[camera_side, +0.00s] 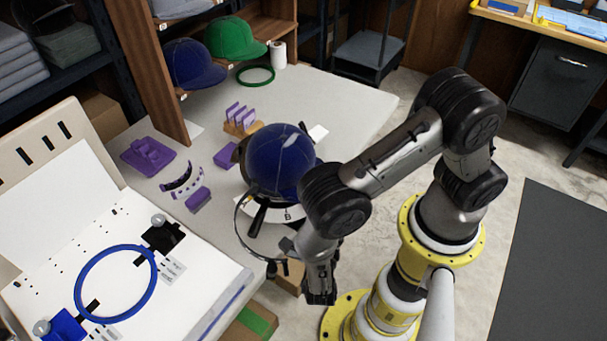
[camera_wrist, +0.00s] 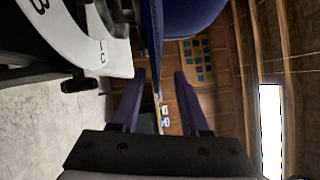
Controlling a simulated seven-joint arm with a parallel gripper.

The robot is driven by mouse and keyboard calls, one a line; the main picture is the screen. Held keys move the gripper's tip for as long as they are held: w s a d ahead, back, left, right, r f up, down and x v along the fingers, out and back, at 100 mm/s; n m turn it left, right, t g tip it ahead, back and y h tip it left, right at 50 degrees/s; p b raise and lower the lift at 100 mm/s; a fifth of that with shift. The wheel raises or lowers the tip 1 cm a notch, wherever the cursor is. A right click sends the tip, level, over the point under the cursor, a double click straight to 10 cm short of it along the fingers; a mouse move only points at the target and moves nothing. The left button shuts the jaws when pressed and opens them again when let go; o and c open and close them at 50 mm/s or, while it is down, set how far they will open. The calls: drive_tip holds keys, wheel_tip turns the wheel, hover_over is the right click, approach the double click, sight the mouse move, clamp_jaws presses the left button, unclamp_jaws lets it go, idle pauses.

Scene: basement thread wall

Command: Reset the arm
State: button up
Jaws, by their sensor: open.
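My gripper (camera_side: 320,289) hangs at the end of my arm in the side view, low in front of the table's near edge. In the wrist view its two dark fingers (camera_wrist: 157,82) stand apart with nothing held between them. A navy cap (camera_side: 277,160) sits on a round stand with a white lettered plate (camera_side: 288,213), just behind my arm's lower joint. In the wrist view the cap's blue underside (camera_wrist: 190,15) and the lettered plate (camera_wrist: 70,35) are close to the fingers. My arm hides part of the stand.
A white board (camera_side: 50,275) with a blue hoop (camera_side: 82,272) lies at the left. Purple parts (camera_side: 148,155) and a small rack (camera_side: 240,120) stand on the table. A shelf holds a blue cap (camera_side: 193,64) and green cap (camera_side: 235,38). The table's back right (camera_side: 350,100) is clear.

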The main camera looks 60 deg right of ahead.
drive_tip(key=s+d+m+g+y, duration=0.1)
drive_tip(key=s+m+g+y, duration=0.1)
drive_tip(key=s+m+g, duration=0.55)
wheel_tip(320, 180, up, 28)
drive_tip(key=s+m+t+y, duration=0.1)
drive_tip(key=m+t+y, duration=0.2)
drive_tip(key=m+y, duration=1.1)
drive_tip(key=m, duration=1.8)
drive_tip(key=shift+s+d+t+y, duration=0.25)
drive_tip(key=shift+d+t+y, duration=0.1)
drive_tip(key=shift+y, duration=0.05)
